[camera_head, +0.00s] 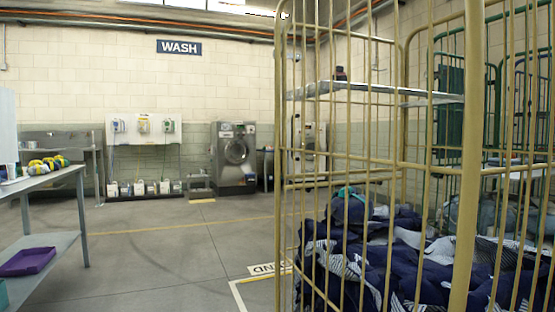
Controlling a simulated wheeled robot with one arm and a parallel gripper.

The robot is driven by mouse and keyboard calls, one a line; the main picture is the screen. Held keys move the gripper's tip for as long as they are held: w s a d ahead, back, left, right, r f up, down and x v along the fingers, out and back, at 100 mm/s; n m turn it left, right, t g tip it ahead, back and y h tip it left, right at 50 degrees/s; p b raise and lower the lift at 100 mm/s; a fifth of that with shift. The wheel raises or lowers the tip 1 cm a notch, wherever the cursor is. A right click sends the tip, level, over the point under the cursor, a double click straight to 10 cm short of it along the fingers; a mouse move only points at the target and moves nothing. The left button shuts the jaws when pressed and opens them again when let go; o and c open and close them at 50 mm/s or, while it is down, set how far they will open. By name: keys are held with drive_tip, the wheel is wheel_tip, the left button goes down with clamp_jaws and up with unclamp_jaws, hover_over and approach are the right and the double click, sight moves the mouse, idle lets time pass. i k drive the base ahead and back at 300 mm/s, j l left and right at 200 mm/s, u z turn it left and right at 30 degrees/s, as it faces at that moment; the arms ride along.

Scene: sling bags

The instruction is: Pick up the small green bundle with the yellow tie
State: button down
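On the metal table at the left edge, several small rounded items (45,165) in yellow and dark green sit close together at the far end. They are small in the picture, so I cannot tell whether one is the green bundle with a yellow tie or where one item ends and another begins. My gripper is not in view.
The grey metal table (40,183) has a lower shelf holding a purple tray (27,261). A tan wire cage trolley (470,150) fills the right side, holding dark navy bags (350,260). A washing machine (234,155) stands at the back. Open floor (165,250) lies between.

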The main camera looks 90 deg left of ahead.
sight(64, 162)
drive_tip(key=u, duration=4.3)
drive_tip(key=i+z, duration=0.1)
drive_tip(key=z, duration=0.25)
drive_tip(key=i+j+z, duration=0.15)
drive_tip(key=i, duration=1.6)
drive_tip(key=i+l, duration=0.1)
drive_tip(key=i, duration=2)
drive_tip(key=i+j+u, duration=0.1)
drive_tip(key=i+u, duration=0.25)
drive_tip(key=i, duration=0.3)
drive_tip(key=i+l+u, duration=0.1)
drive_tip(key=i+u, duration=0.3)
drive_tip(key=i, duration=0.25)
drive_tip(key=i+l+u, duration=0.35)
drive_tip(key=i, duration=0.25)
drive_tip(key=i+j, duration=0.05)
drive_tip(key=j, duration=0.05)
